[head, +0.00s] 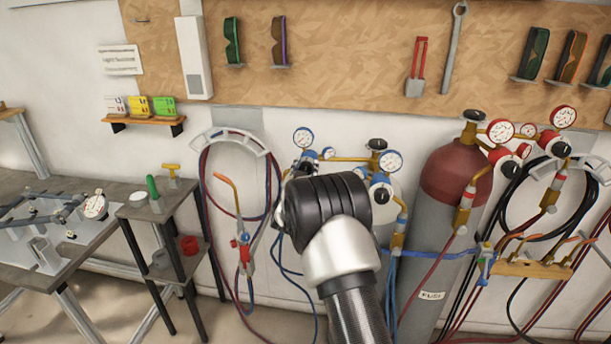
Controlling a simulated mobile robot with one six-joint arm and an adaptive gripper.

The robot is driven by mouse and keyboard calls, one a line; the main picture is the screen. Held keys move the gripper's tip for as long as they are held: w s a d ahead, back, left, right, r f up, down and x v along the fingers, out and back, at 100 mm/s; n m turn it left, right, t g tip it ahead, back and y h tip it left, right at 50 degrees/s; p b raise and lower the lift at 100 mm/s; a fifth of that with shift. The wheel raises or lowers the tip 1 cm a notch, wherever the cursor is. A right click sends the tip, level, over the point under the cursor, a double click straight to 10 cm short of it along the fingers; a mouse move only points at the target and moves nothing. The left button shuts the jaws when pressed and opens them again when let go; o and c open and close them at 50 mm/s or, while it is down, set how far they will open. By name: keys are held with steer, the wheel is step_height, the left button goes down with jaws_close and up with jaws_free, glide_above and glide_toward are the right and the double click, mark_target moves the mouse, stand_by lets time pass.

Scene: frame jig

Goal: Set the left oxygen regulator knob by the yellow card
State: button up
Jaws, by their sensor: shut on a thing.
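The left oxygen regulator (311,155) is blue with white-faced gauges, standing just behind my wrist. Its knob is hidden by my gripper and arm. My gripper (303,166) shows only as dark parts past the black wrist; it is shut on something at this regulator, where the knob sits. The yellow card (139,106) stands between a white card and a green card on a small wall shelf at the left. Its print is too small to read.
A second blue regulator (381,180) sits close to the right of my wrist. A dark red cylinder (455,176) with red gauges stands further right. Hoses hang on a rack (232,142) to the left. A workbench (25,270) and small stand are at far left.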

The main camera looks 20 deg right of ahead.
steer(key=m+b, duration=0.1)
steer(key=m, duration=0.1)
steer(key=shift+f+m, duration=0.1)
steer(key=shift+m, duration=0.3)
steer(key=m, duration=0.3)
steer(key=shift+m+b, duration=0.3)
steer(key=shift+b, duration=0.1)
steer(key=m, duration=0.4)
steer(key=shift+m, duration=0.3)
steer(key=m, duration=0.3)
steer(key=shift+d+m, duration=0.1)
steer(key=shift+m, duration=0.2)
steer(key=m, duration=0.3)
steer(key=shift+m, duration=0.3)
steer(key=m, duration=0.3)
steer(key=shift+m, duration=0.4)
steer(key=m, duration=0.3)
steer(key=shift+m, duration=2)
